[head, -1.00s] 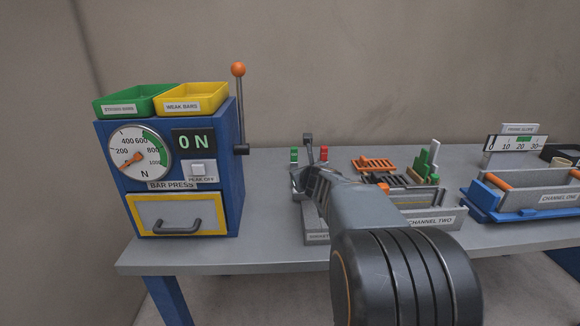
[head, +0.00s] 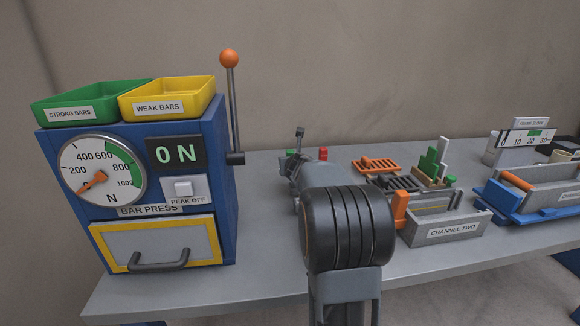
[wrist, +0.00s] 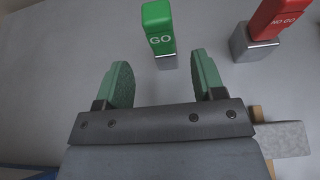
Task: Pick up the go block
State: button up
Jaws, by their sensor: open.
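The green go block (wrist: 158,28), labelled GO, stands upright on a small grey base (wrist: 167,61) at the top middle of the wrist view. My gripper (wrist: 160,68) is open and empty, its two green-padded fingers apart. The go block is ahead of the fingertips, roughly in line with the gap between them. The red no go block (wrist: 277,17) stands on its own grey base to the right. In the head view the red block (head: 323,153) shows beyond my arm, which hides much of the area around the go block.
The blue bar press (head: 185,150) with its upright lever (head: 231,105) stands left of my arm. The channel two fixture (head: 452,229) and an orange rack (head: 377,165) are to the right. The blue channel one tray (head: 497,200) lies farther right. Bare table lies in front.

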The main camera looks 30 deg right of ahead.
jog(key=shift+p+x, duration=0.45)
jog(key=shift+x, duration=2.75)
jog(key=shift+d+r, duration=0.1)
jog(key=shift+c, duration=0.4)
jog(key=c, duration=1)
grip_shut()
jog(key=shift+r, duration=0.15)
